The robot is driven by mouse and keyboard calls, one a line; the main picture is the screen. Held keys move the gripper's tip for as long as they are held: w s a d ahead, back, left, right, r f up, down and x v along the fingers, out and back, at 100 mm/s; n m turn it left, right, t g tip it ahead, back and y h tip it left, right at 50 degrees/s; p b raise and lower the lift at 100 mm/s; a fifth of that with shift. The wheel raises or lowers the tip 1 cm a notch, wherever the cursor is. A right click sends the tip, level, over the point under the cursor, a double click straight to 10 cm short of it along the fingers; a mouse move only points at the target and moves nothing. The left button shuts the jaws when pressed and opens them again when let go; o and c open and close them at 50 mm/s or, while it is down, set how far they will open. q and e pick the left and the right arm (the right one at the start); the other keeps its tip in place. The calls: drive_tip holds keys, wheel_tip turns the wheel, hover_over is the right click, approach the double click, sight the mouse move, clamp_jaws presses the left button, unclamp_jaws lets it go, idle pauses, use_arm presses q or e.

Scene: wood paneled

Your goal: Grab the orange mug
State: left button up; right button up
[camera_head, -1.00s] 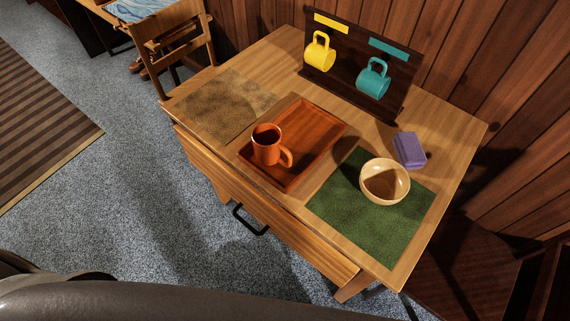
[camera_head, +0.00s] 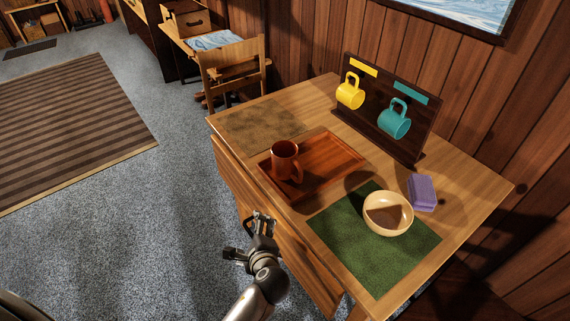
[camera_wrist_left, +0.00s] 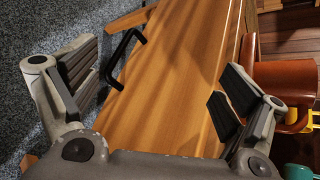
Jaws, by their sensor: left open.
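The orange mug (camera_head: 285,160) stands upright on the left part of a reddish wooden tray (camera_head: 338,152), its handle toward the lower right. It also shows at the right edge of the left wrist view (camera_wrist_left: 285,75), partly cut off and partly behind a finger. My left gripper (camera_head: 249,238) is open and empty, in front of the table's drawer side, apart from the mug and below it in the picture. In the left wrist view my left gripper (camera_wrist_left: 160,88) has its fingers wide apart with the drawer front between them. My right gripper is not in view.
A yellow mug (camera_head: 350,94) and a teal mug (camera_head: 394,121) hang on a dark rack (camera_head: 425,130). A bowl (camera_head: 388,228) sits on a green mat (camera_head: 345,245), near a purple block (camera_head: 422,192). A black drawer handle (camera_wrist_left: 124,58) sticks out near my left gripper.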

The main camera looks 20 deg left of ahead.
use_arm(q)
wheel_tip(320, 180, up, 6)
drive_tip(key=w+m+t+y, duration=0.1)
drive_tip(key=w+m, duration=0.1)
drive_tip(key=m+t, duration=0.5)
drive_tip(key=m, duration=0.5)
approach(287, 160)
drive_tip(key=shift+w+a+f, duration=0.25)
drive_tip(key=shift+a, duration=0.25)
drive_tip(key=shift+t, duration=0.3)
drive_tip(key=x, duration=0.4)
drive_tip(key=shift+w, duration=0.4)
drive_tip(key=shift+x, duration=3)
drive_tip(key=shift+d, duration=0.1)
drive_tip(key=shift+r, duration=0.1)
drive_tip(key=c, duration=1.3)
